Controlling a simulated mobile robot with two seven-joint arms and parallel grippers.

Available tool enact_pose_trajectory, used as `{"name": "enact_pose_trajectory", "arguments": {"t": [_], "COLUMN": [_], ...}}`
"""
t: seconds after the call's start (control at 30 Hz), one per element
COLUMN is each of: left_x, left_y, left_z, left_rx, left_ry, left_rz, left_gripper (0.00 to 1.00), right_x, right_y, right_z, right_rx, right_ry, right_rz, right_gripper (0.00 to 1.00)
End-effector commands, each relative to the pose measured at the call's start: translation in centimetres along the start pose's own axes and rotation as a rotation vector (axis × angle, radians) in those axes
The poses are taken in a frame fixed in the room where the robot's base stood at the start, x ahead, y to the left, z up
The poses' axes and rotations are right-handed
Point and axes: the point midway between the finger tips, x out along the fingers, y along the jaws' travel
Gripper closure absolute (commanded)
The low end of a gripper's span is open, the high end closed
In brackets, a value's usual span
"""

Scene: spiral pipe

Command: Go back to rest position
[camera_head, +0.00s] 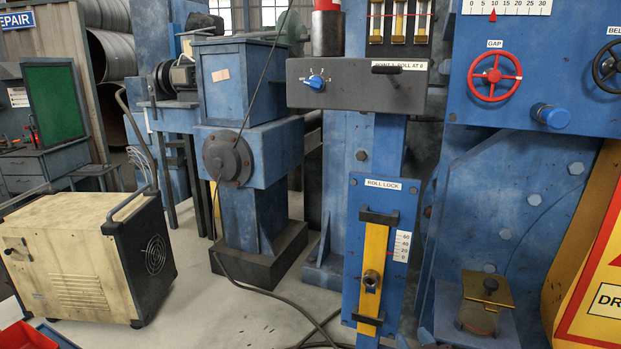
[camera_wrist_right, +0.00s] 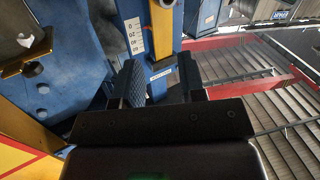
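My right gripper (camera_wrist_right: 160,82) shows in the right wrist view with its two dark fingers apart and nothing seen held between them. Only a small dark piece at the bottom edge of the head view may belong to it. Beyond the fingers is the blue ROLL LOCK panel (camera_head: 355,200) with its white scale (camera_wrist_right: 134,38). I cannot tell whether the fingers touch the panel. My left gripper is not in view.
A grey control box (camera_head: 350,97) with a blue selector knob (camera_head: 316,80) overhangs the panel. A red GAP handwheel (camera_head: 495,76) is at upper right. A brass-coloured clamp (camera_head: 486,290) sits at lower right. A cream machine (camera_head: 75,255) stands left, with cables (camera_head: 262,291) across the floor.

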Motion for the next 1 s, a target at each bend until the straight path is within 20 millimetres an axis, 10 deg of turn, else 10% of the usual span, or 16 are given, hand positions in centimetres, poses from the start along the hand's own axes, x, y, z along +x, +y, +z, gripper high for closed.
{"name": "enact_pose_trajectory", "arguments": {"t": [0.2, 0.43, 0.63, 1.0], "left_x": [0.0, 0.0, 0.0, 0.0], "left_y": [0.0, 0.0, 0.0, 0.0], "left_z": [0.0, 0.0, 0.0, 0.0], "left_rx": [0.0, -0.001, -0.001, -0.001], "left_ry": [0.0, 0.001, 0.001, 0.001], "left_rz": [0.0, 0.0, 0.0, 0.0], "left_gripper": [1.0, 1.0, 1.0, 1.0], "right_x": [-8.0, -16.7, -20.7, -21.2], "right_y": [1.8, 2.3, 2.1, 2.1], "right_z": [10.4, 17.9, 20.6, 20.9], "right_rx": [0.039, 0.061, 0.072, 0.074], "right_ry": [-0.214, -0.408, -0.488, -0.497], "right_rz": [0.057, 0.1, 0.113, 0.114], "right_gripper": [0.63, 0.63, 0.63, 0.63]}}
